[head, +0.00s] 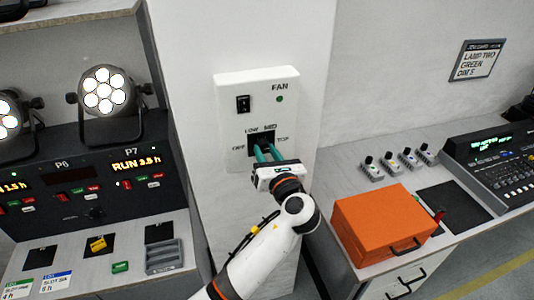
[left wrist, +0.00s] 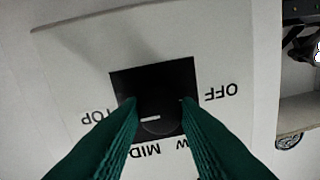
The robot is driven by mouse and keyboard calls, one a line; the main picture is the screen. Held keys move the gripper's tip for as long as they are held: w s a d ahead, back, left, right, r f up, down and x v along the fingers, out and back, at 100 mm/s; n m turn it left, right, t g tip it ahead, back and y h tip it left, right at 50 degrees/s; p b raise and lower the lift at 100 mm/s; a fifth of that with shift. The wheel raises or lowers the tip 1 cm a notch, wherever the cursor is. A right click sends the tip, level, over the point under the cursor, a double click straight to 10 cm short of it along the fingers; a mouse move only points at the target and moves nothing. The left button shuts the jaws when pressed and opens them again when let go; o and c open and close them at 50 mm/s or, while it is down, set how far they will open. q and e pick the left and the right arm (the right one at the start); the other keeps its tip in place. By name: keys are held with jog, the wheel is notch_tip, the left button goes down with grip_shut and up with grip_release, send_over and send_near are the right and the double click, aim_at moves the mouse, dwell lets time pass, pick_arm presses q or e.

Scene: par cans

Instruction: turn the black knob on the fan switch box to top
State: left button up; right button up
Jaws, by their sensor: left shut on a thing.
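The white fan switch box (head: 229,108) is on the pillar, with OFF, LOW, MID and TOP lettered around a black square plate. It fills much of the left wrist view (left wrist: 75,62), turned upside down. The black knob (left wrist: 156,125) sits on that plate between my fingers and bears a short white mark on the side of the MID and LOW lettering; its exact setting I cannot tell. In the head view the fingers mostly hide the knob. My left gripper (head: 262,152) is shut on the knob, one green finger on each side (left wrist: 158,106). My right gripper is not in view.
An orange case (head: 383,228) stands on the right counter, near small grey switch boxes (head: 405,158). A lamp (head: 104,90) stands on the left panel. The pillar around the box is clear.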

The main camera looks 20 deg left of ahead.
pick_arm(q)
jog(key=shift+a+r, duration=0.1)
jog(key=shift+r, duration=0.25)
jog(key=o, duration=0.7)
jog(key=shift+c, duration=0.2)
jog(key=shift+o, duration=1.4)
jog(key=shift+w, duration=0.1)
jog(key=shift+o, duration=0.2)
jog(key=shift+f, duration=0.3)
jog(key=v, duration=1.1)
jog(key=shift+s+d, duration=0.3)
